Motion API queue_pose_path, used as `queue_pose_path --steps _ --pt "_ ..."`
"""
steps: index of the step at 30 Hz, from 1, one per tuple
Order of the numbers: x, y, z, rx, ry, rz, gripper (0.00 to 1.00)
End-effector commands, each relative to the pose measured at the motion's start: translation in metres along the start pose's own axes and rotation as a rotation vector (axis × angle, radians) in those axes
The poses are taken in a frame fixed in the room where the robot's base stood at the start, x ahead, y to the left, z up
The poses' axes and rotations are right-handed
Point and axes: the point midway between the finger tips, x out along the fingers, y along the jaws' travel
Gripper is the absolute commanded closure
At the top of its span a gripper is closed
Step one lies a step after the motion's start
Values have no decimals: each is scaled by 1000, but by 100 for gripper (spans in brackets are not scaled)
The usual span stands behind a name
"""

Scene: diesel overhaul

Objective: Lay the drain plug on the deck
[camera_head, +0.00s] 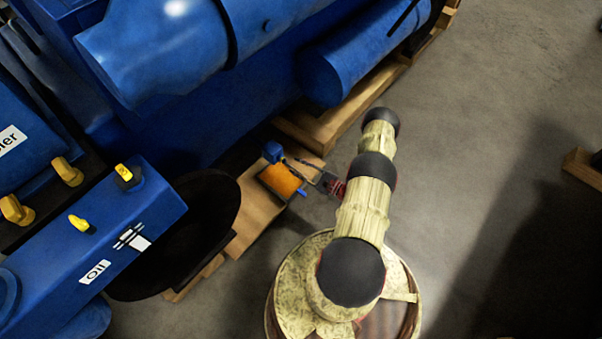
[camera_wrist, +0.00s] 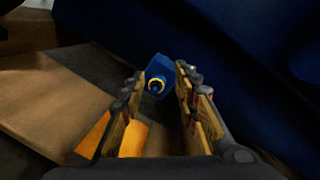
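The ringed part may be the drain plug, but I cannot tell surely. The blue piece also shows in the head view (camera_head: 273,151), beside an orange flat thing (camera_head: 280,181). My gripper (camera_wrist: 158,76) is open, its two fingers apart on either side of the blue piece in the picture, with gaps visible. Nothing is seen held between them. In the head view my gripper (camera_head: 308,172) is small and partly unclear.
A wooden pallet board (camera_head: 255,212) lies beneath the orange thing. A large black round pan (camera_head: 190,225) stands to its left, next to a blue tank labelled Oil (camera_head: 120,235). Blue engine cylinders (camera_head: 165,45) rise behind. Grey floor (camera_head: 470,130) is open at the right.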

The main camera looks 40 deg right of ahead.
Motion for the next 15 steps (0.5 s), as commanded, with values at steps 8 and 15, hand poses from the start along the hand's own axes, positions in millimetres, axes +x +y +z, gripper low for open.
queue_pose_path --steps 8,15 --pt "-30 24 -37 26 79 -109 69" --pt "-16 23 -40 26 81 -111 69"
